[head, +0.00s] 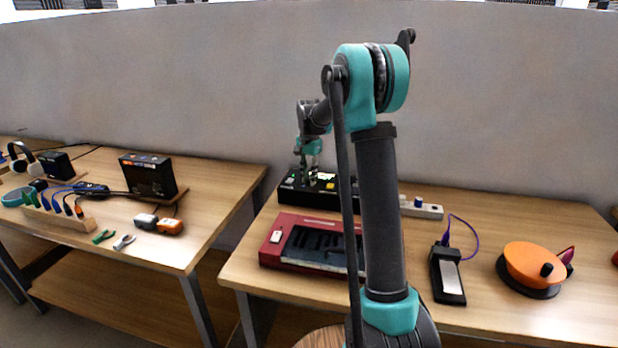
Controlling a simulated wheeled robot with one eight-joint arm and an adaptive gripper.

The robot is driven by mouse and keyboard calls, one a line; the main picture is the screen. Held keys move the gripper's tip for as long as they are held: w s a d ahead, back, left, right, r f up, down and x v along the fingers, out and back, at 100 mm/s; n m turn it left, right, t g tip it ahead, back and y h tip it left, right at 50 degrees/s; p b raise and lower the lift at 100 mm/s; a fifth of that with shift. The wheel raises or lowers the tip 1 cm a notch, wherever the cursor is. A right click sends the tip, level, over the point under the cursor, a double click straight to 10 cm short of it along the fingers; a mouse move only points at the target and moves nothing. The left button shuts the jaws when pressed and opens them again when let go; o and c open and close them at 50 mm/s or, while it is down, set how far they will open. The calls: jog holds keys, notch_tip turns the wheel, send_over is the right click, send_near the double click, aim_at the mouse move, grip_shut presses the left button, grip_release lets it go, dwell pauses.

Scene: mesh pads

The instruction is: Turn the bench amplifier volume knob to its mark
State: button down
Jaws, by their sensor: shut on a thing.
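A long black unit (290,196) with pale and yellow squares on its top stands at the back left of the right bench. I take it for the bench amplifier. My gripper (312,178) points down at the top of this unit, left of its yellow square. It looks shut on a small part there, which I take for the volume knob. The fingers hide the knob, and its mark is too small to make out. My arm covers part of the unit's right side.
A red keyboard-like case (290,254) lies in front of the unit. To the right are a white power strip (425,210), a black device (448,285) with a purple cable and an orange disc (533,263). A left bench (217,190) stands apart, holding a black box (148,175).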

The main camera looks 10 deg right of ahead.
aim_at(309, 179)
dwell(0.3)
jog(key=c, duration=1.3)
grip_release()
jog(key=shift+r, duration=0.1)
notch_tip(309, 179, up, 12)
jog(key=shift+s, duration=0.15)
